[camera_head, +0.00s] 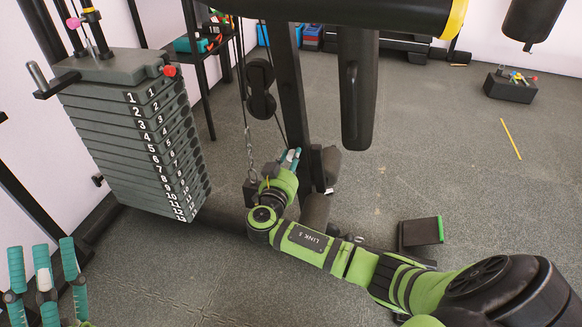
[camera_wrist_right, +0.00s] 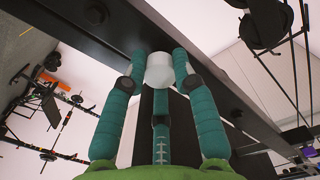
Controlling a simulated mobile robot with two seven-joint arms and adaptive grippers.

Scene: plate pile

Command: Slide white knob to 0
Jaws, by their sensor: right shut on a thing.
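The white knob (camera_wrist_right: 159,69) shows in the right wrist view, at the edge of a dark metal beam (camera_wrist_right: 205,75). Teal fingers of my right gripper (camera_wrist_right: 160,58) are closed around it, one on each side and a third below.
A numbered weight stack (camera_head: 140,135) stands at the left, with a red-tipped pin (camera_head: 169,71) near its top. A cable and pulley (camera_head: 260,88) hang beside the upright (camera_head: 292,85). A black pad (camera_head: 356,90) hangs to its right.

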